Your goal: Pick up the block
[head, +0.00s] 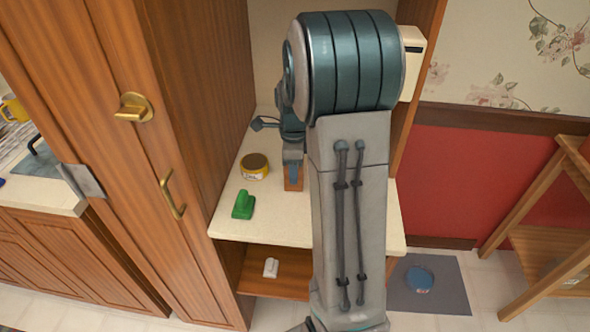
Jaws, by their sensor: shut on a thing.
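An orange-brown block (293,183) stands upright at the cream shelf top (268,228) in the open cabinet, left of my arm. My gripper (293,160) points down over the block and is shut on its upper part. The block's lower end looks to be at the shelf surface; I cannot tell whether it touches. My arm hides the right part of the shelf.
A yellow tin with a dark top (255,172) and a green object (243,205) stand left of the block. A small white object (270,267) lies on the lower wooden shelf. The cabinet's wooden side (200,90) rises close at left.

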